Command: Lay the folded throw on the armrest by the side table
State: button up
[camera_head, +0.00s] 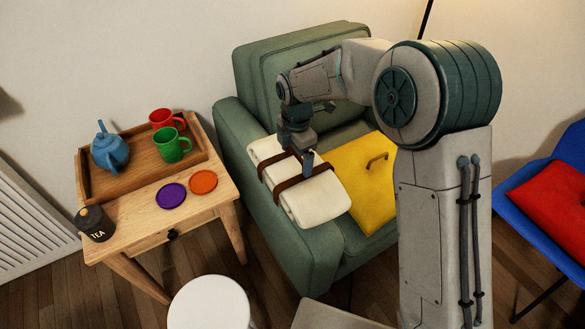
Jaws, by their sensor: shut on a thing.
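The folded throw (322,198) is a cream roll with brown straps and a brown handle. It lies along the left armrest (259,204) of the green armchair, the armrest beside the wooden side table (134,222). Its right side is close to a yellow cushion on the seat. My gripper (307,171) points down at the middle of the throw and is shut on it at the strap handle. The fingertips are partly hidden, and I cannot tell whether the throw's full weight rests on the armrest.
The side table holds a tray (191,178) with a blue teapot and two mugs, two coasters and a dark tea tin. The yellow cushion (366,176) is on the seat. A white round stool (211,304) stands in front. A blue chair is at right.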

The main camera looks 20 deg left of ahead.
aim_at(294, 165)
jog(key=shift+s+a+f, duration=0.25)
jog(key=shift+s+f, duration=0.05)
jog(key=shift+s, duration=0.05)
jog(key=shift+f+b, duration=0.35)
jog(key=shift+f, duration=1.6)
jog(key=shift+f, duration=0.4)
jog(key=o, duration=1.5)
notch_tip(294, 165, up, 13)
jog(key=p, duration=0.1)
jog(key=shift+p, duration=0.35)
